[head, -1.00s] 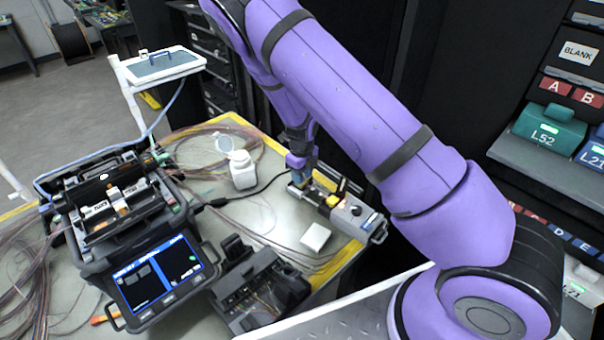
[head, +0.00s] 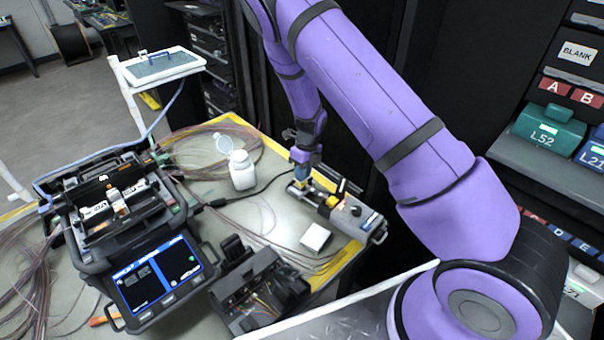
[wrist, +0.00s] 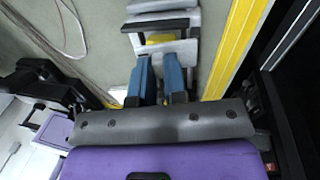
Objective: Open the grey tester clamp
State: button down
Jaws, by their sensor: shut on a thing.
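The grey tester (head: 352,216) sits on the right part of the work table, near its yellow-striped edge. Its grey clamp (wrist: 187,50) lies at the tester's far left end in the head view, with a yellow part (wrist: 160,39) beside it in the wrist view. My gripper (head: 301,177) points down over that end. Its two blue fingers (wrist: 160,68) are close together at the clamp and shut on it. The fingertips hide much of the contact, and I cannot tell how far the clamp is raised.
A splicer (head: 130,230) with a lit screen stands at left. A white bottle (head: 242,172) with its lid up, a small white block (head: 315,237) and a black holder (head: 258,290) stand near the tester. Loose fibres cross the table (head: 262,215). A dark rack stands behind.

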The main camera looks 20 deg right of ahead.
jog(key=y, duration=0.1)
jog(key=d+g+y, duration=0.1)
jog(key=g+y, duration=0.1)
jog(key=shift+w+d+r+y, duration=0.25)
jog(key=shift+w+r+y, duration=0.05)
jog(key=shift+w+r, duration=0.1)
jog(key=shift+w+d+r+g+y, duration=0.1)
jog(key=shift+d+g+y, duration=0.2)
jog(key=shift+y, duration=0.35)
jog(key=shift+w+d+g+y, duration=0.1)
jog(key=shift+g+y, duration=0.3)
jog(key=shift+y, duration=0.25)
jog(key=c, duration=1.2)
grip_release()
jog(key=shift+o, duration=0.2)
jog(key=shift+r, duration=0.1)
